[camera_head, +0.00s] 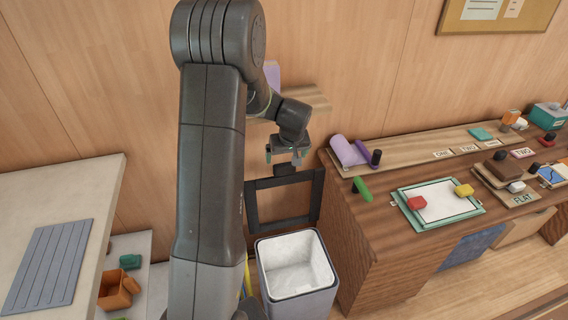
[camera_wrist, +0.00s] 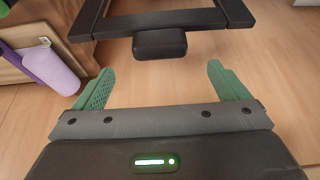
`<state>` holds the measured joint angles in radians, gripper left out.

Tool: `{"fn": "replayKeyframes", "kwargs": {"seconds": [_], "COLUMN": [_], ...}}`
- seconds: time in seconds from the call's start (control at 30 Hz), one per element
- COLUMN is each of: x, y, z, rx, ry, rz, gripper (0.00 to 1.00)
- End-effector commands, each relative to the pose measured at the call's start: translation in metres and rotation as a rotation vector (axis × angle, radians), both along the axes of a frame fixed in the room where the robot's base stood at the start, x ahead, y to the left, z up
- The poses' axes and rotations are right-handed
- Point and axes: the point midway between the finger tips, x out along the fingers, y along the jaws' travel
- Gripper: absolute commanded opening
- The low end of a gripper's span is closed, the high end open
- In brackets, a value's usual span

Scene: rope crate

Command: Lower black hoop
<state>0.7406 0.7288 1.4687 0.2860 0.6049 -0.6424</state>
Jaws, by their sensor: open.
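The black hoop (camera_head: 252,207) is a rectangular frame standing upright behind the open crate (camera_head: 300,297), which is grey outside and pale inside. A small dark block (camera_head: 285,170) sits at the middle of the hoop's top bar. My gripper (camera_head: 285,157) is just above this block, open and empty. In the wrist view the hoop (camera_wrist: 160,21) crosses the top of the picture. The block (camera_wrist: 160,43) lies centred ahead of my gripper (camera_wrist: 160,80), beyond the gap between its green fingers. Contact does not show.
A wooden counter (camera_head: 350,235) at the right holds a purple roll (camera_head: 347,151), a green cylinder (camera_head: 362,189) and a framed board (camera_head: 437,203). A pale table (camera_head: 90,185) stands at the left. A wooden shelf (camera_head: 308,98) is on the wall behind my arm.

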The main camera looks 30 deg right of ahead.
Motion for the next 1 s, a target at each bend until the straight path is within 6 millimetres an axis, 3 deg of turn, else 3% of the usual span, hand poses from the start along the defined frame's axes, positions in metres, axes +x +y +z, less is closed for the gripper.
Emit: {"fn": "replayKeyframes", "kwargs": {"seconds": [0.3, 0.5, 0.93, 1.0], "x": [0.019, 0.026, 0.029, 0.029], "y": [-0.006, -0.008, -0.009, -0.009], "z": [-0.048, -0.066, -0.073, -0.073], "rx": [0.002, 0.002, 0.000, 0.000], "ry": [0.002, -0.001, -0.001, -0.001], "rz": [-0.001, -0.001, -0.001, -0.001], "gripper": [0.95, 0.95, 0.95, 0.81]}}
